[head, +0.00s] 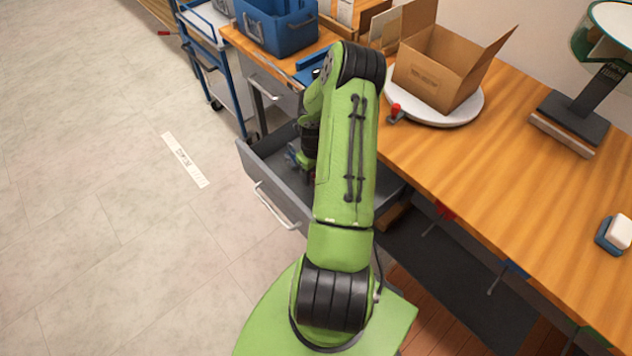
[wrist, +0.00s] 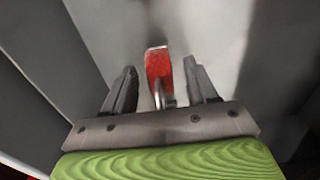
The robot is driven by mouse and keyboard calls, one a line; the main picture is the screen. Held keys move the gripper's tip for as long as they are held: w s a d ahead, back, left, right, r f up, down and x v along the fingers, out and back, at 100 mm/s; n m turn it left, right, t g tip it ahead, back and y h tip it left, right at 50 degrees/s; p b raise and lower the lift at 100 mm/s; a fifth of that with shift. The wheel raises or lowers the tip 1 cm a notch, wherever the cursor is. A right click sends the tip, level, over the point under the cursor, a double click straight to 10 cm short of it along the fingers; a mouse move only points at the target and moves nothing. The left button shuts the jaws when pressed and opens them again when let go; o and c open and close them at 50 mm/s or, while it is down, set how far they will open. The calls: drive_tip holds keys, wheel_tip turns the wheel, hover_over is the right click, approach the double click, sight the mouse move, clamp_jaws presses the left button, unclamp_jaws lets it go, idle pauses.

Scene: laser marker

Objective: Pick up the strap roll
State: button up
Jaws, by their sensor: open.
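A red piece with a shiny metal part below it (wrist: 158,62), which I take to be the strap roll, stands between my gripper's fingers in the wrist view. My gripper (wrist: 160,74) is open, with one dark finger on each side of the red piece and a visible gap on both sides. In the head view my green arm reaches down into the open grey drawer (head: 270,205). The arm hides most of the drawer's inside, and the strap roll cannot be made out there.
The drawer's grey walls surround my gripper. The wooden workbench (head: 500,165) lies to the right, with a cardboard box (head: 437,72) on a round white turntable (head: 455,115) and a red-knobbed lever (head: 396,111) nearby. A blue crate (head: 275,28) stands at the back.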

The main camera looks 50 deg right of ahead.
drive_tip(key=shift+f, duration=0.7)
drive_tip(key=shift+c, duration=0.4)
clamp_jaws()
wheel_tip(320, 180, up, 19)
drive_tip(key=p, duration=1.1)
drive_tip(key=shift+r, duration=0.15)
